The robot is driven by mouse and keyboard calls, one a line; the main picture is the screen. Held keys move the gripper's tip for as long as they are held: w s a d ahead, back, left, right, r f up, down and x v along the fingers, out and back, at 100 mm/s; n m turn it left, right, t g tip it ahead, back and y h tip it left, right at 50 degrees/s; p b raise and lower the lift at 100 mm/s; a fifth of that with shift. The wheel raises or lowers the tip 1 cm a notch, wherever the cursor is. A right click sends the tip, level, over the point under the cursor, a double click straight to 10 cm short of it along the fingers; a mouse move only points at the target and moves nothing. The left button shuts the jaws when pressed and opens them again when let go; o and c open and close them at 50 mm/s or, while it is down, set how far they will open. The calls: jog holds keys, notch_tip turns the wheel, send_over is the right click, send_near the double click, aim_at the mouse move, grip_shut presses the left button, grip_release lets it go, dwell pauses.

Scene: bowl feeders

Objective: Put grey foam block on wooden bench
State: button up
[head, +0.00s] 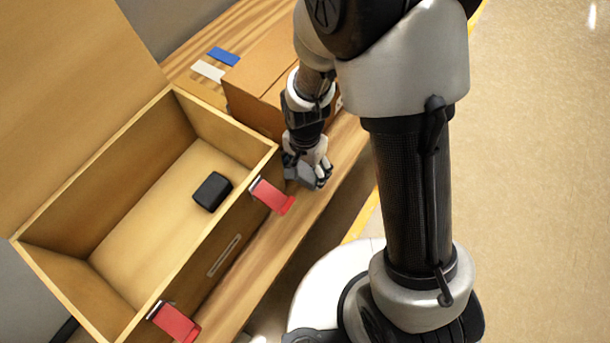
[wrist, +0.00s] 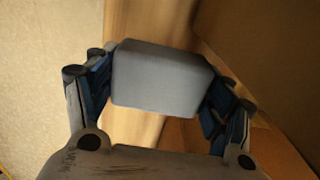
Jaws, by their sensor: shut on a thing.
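The grey foam block (wrist: 160,78) is held between the two fingers of my gripper (wrist: 160,88) in the wrist view. In the head view my gripper (head: 305,172) is low over the wooden bench (head: 322,190), beside the right wall of the open wooden box, with the grey foam block (head: 301,173) partly hidden by the fingers. I cannot tell whether the block touches the bench. The bench surface shows behind the block in the wrist view.
An open wooden box (head: 180,110) with red latches (head: 272,195) stands on the bench, holding a black block (head: 212,191). A closed brown box (head: 262,75) stands behind my gripper. A blue piece (head: 223,57) and a white piece (head: 208,71) lie farther back. A bench strip in front is clear.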

aim_at(305, 176)
jog(key=shift+f+b, duration=0.6)
jog(key=shift+f, duration=1.2)
jog(key=shift+f, duration=0.15)
jog(key=o, duration=0.9)
jog(key=shift+c, duration=0.2)
